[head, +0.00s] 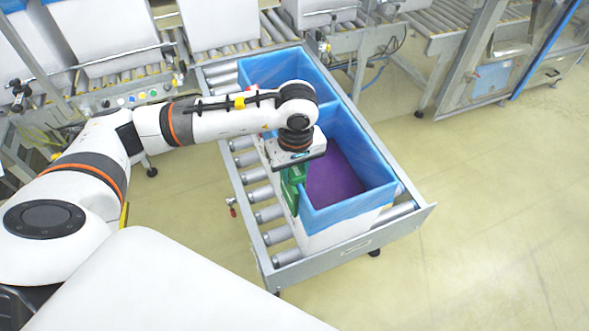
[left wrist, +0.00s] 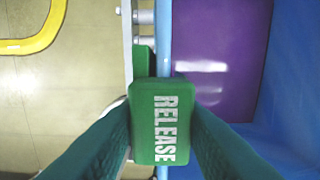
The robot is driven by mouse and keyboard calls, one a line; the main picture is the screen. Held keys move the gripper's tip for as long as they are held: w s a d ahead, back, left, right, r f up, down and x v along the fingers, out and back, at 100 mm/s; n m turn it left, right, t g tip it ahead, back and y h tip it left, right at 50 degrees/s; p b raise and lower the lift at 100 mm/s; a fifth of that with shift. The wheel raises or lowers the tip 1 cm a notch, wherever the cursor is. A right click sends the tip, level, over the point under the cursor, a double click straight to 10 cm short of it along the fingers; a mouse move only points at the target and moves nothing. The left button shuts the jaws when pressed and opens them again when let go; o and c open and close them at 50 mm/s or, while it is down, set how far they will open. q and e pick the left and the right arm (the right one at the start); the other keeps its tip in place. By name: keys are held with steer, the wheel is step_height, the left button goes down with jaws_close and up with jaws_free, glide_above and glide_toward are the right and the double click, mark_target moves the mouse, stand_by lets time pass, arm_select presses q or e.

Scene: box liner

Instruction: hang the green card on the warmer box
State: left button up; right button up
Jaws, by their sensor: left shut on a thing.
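The green card (head: 291,194) is at the left wall of the near box (head: 345,207), which has a blue liner and a purple floor. In the left wrist view the card (left wrist: 160,122) reads "RELEASE" in white, and a second green part shows beyond it, on the outer side of the blue rim (left wrist: 164,38). My left gripper (head: 294,174) is shut on the card, above that wall. I cannot tell whether the card touches the rim. The far box (head: 275,68) also has a blue liner; my arm partly covers it. My right gripper is not in view.
Both boxes stand on a roller conveyor (head: 272,213) with a raised metal frame around it. More conveyors and white boxes (head: 106,28) line the back. A yellow rail (left wrist: 42,35) shows in the left wrist view. The floor to the right is clear.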

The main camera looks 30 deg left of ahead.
arm_select(q)
steer(key=o, duration=0.9)
steer(key=shift+s+d+r+b, duration=0.15)
steer(key=shift+r+b, duration=0.3)
steer(key=shift+r, duration=2.55)
steer(key=shift+s+d+r+b, duration=0.1)
steer(key=shift+r+b, duration=0.35)
steer(key=shift+r, duration=2.55)
